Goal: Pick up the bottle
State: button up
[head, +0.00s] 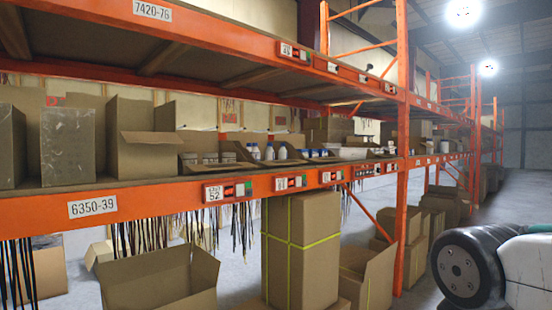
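Several small white bottles with blue parts stand in an open cardboard bin on the middle shelf in the head view. Three of them show most clearly: a left one (256,152), a middle one (269,152) and a right one (282,153). Their lower parts are partly hidden by the bin's front edge. I cannot tell which one the task means. My gripper is not in view; only a black and white part of my arm shows at the lower right, well apart from the bottles.
An orange rack beam (150,194) with labels runs along the shelf front. An orange upright (403,150) stands right of the bottles. The upper shelf beam (230,38) hangs above them. Open boxes (160,280) and a tall strapped box (300,250) stand below.

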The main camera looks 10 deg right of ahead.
aim_at(270, 154)
jog(key=z, duration=0.5)
jog(key=i, duration=0.65)
jog(key=z, duration=0.5)
jog(key=i, duration=0.75)
jog(key=u, duration=0.6)
jog(key=i, duration=0.7)
jog(key=u, duration=0.65)
